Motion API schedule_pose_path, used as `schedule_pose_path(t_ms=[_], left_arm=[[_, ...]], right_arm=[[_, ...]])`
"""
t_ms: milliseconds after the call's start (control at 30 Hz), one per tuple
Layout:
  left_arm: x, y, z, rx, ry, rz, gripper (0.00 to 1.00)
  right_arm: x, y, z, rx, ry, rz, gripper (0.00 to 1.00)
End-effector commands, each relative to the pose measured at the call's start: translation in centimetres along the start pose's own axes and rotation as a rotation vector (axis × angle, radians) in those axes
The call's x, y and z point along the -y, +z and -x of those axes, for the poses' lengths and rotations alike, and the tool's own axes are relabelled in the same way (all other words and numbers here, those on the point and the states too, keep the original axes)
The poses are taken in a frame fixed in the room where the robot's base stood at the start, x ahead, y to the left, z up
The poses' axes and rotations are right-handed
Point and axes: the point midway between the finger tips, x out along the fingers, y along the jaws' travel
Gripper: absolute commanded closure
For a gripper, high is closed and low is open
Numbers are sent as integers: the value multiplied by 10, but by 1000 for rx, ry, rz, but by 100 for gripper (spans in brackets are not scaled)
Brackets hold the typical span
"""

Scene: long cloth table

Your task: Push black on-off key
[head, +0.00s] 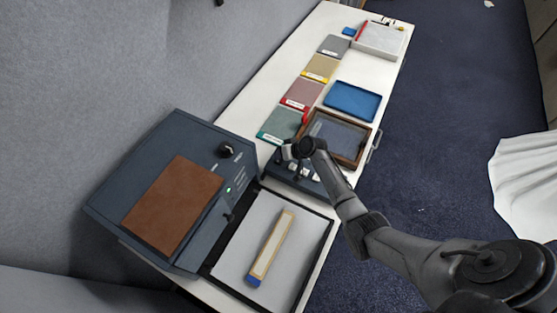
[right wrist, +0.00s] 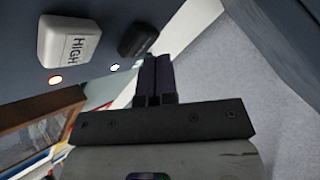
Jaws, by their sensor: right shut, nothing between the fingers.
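The black key (right wrist: 139,36) is a rounded dark block on a dark blue panel (right wrist: 92,28) in the right wrist view. A small pale light (right wrist: 115,68) sits beside it. My right gripper (right wrist: 155,62) is shut and empty. Its fingertips are right by the near edge of the black key; I cannot tell whether they touch it. In the head view my right gripper (head: 286,154) is over the small dark control box (head: 283,174), and the arm hides much of that box, including the black key. My left gripper is not in view.
A dark machine with a brown panel (head: 172,205) and a grey pad (head: 250,230) stand in front. A wooden frame (head: 362,149) lies close behind the control box.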

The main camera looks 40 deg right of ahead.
Motion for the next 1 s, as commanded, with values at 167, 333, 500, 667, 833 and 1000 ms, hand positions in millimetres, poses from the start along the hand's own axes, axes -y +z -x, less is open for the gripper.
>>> schedule_pose_path(t_ms=[167, 333, 500, 667, 833, 1000], left_arm=[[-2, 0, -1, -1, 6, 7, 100], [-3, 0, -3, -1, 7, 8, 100], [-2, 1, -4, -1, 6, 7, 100], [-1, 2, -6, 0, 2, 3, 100], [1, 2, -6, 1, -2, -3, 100], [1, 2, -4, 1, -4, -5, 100]], right_arm=[[-1, 1, -1, 0, 0, 0, 100], [-2, 2, -2, 0, 0, 0, 100], [-3, 3, -4, 0, 0, 0, 100], [-4, 4, -5, 0, 0, 0, 100], [-4, 4, -5, 0, 0, 0, 100], [-3, 3, -4, 0, 0, 0, 100]])
